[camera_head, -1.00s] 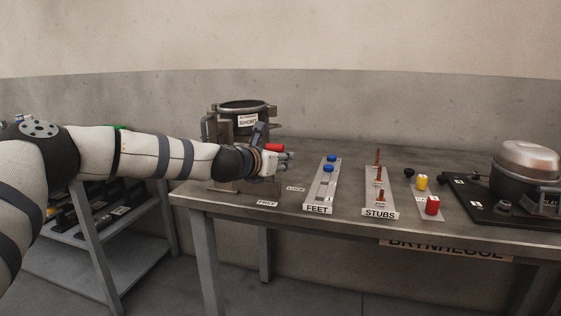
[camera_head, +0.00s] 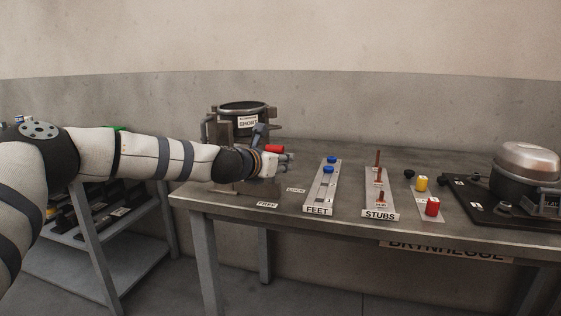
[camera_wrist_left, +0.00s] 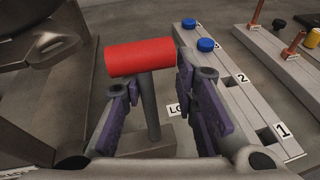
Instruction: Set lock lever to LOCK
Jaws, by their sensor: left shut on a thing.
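The lock lever has a red cylindrical grip (camera_head: 275,149) on a dark grey post. It stands at the table's left end, beside the dark round fixture (camera_head: 222,131) marked SHORT. The red grip also shows in the left wrist view (camera_wrist_left: 139,57), with the post leaning slightly. A LOCK label (camera_head: 295,190) and a FREE label (camera_head: 267,205) lie on the table top. In the wrist view, a finger partly hides the LOCK label. My right gripper is out of view.
To the right stand the FEET rack (camera_head: 317,210) with blue knobs, the STUBS rack (camera_head: 380,216) with copper stubs, and a plate with black, yellow and red caps. A compressor (camera_head: 528,165) sits on a dark board at the far right. Shelves stand at the left.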

